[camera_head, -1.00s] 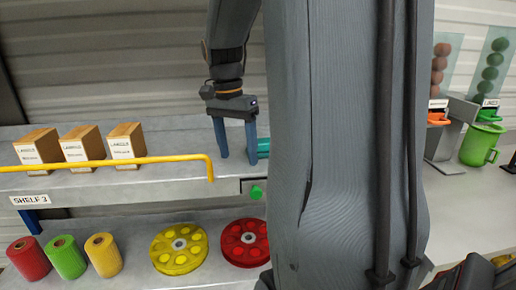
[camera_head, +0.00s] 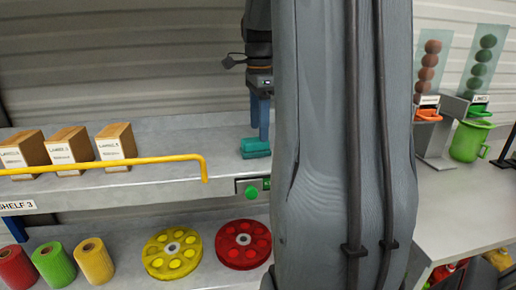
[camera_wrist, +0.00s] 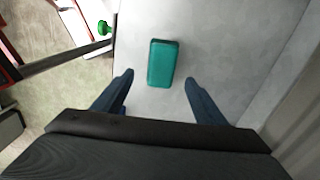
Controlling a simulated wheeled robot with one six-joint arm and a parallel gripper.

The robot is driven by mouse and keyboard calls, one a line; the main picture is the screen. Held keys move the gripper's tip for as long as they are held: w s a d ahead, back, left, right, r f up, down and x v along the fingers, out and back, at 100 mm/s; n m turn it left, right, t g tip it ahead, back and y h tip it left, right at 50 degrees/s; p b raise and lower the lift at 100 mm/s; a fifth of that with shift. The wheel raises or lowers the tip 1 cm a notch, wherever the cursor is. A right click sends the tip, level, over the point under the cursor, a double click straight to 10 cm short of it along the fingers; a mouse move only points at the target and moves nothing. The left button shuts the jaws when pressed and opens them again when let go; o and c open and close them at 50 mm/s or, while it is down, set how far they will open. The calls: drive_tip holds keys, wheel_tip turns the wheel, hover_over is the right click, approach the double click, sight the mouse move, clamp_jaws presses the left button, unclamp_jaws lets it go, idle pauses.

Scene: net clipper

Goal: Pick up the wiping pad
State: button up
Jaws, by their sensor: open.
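The wiping pad is a teal block (camera_head: 255,148) lying on the upper grey shelf, just left of my arm column in the head view. In the wrist view the pad (camera_wrist: 162,64) lies ahead of my gripper (camera_wrist: 157,80), roughly centred between the two blue fingers and slightly beyond their tips. My gripper (camera_head: 260,132) is open and empty, pointing down above and behind the pad in the head view. One finger is partly hidden by my arm there. Whether the fingertips touch the shelf cannot be told.
The upper shelf (camera_head: 190,143) holds several labelled boxes (camera_head: 68,149) behind a yellow rail (camera_head: 110,163). A green button (camera_head: 251,192) is on the shelf's front edge. Spools and a red reel (camera_head: 243,244) sit below. A green mug (camera_head: 470,140) stands right.

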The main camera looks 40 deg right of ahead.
sight(257, 139)
drive_tip(key=shift+w+a+f+p, duration=0.15)
drive_tip(key=shift+f+p, duration=0.5)
drive_tip(key=shift+f, duration=0.95)
drive_tip(key=shift+w+a+f+p, duration=0.1)
drive_tip(key=shift+f+p, duration=0.5)
drive_tip(key=shift+f, duration=0.95)
drive_tip(key=c, duration=1.1)
drive_tip(key=shift+c, duration=0.2)
drive_tip(key=shift+d, duration=0.1)
drive_tip(key=shift+r+b, duration=0.5)
drive_tip(key=shift+r, duration=0.35)
drive_tip(key=shift+s+r+b, duration=0.2)
drive_tip(key=shift+r+b, duration=0.3)
drive_tip(key=shift+r, duration=0.4)
drive_tip(key=s+a+b, duration=0.4)
drive_tip(key=s+a, duration=0.5)
drive_tip(key=s, duration=0.6)
drive_tip(key=shift+a, duration=0.2)
